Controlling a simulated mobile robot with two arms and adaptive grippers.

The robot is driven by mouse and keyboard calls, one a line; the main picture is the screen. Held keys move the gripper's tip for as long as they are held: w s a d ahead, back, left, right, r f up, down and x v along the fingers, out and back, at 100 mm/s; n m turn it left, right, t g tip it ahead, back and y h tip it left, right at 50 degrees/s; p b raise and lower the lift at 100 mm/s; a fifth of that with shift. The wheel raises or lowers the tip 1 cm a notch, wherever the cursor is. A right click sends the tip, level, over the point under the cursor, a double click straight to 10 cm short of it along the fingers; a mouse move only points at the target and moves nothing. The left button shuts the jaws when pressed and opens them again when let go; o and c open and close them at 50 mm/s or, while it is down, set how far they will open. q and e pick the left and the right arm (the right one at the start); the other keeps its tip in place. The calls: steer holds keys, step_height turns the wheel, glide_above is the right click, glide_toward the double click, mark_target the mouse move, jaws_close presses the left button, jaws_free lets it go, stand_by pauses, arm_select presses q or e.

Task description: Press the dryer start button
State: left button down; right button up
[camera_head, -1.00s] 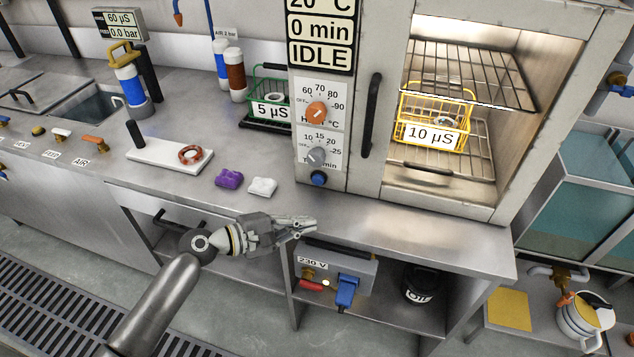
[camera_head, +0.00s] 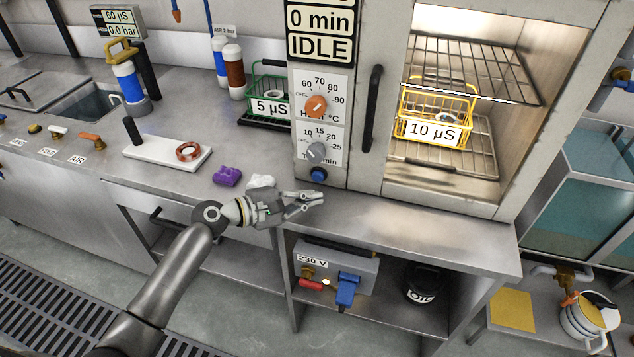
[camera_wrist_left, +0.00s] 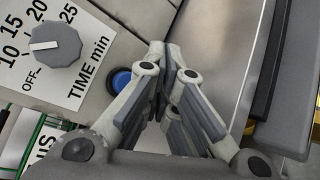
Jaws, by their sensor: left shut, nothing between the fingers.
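The dryer (camera_head: 366,190) stands on the bench with its display reading 0 min and IDLE. Its blue start button (camera_head: 319,175) sits low on the front panel, below the grey time knob (camera_head: 316,152). My left gripper (camera_head: 318,198) is shut and empty, its fingertips just in front of and below the button. In the left wrist view the blue button (camera_wrist_left: 121,79) shows beside the shut fingers (camera_wrist_left: 165,55), partly hidden by them; I cannot tell whether they touch it. The time knob (camera_wrist_left: 55,44) is at upper left there. My right gripper is not in view.
A yellow basket (camera_head: 410,133) marked 10 µS stands on a rack inside the dryer, behind a black handle (camera_head: 371,108). A purple block (camera_head: 227,176) and a white block (camera_head: 262,181) lie left of the panel. The bench front right is clear.

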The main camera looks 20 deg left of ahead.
mark_target(318, 176)
arm_select(q)
steer(key=shift+w+b, duration=0.3)
steer(key=shift+w, duration=1.25)
steer(key=shift+w, duration=0.4)
steer(key=shift+w, duration=0.5)
stand_by(0.9)
steer(key=shift+s+r, duration=0.1)
steer(key=shift+s+p, duration=0.4)
steer(key=shift+s, duration=0.4)
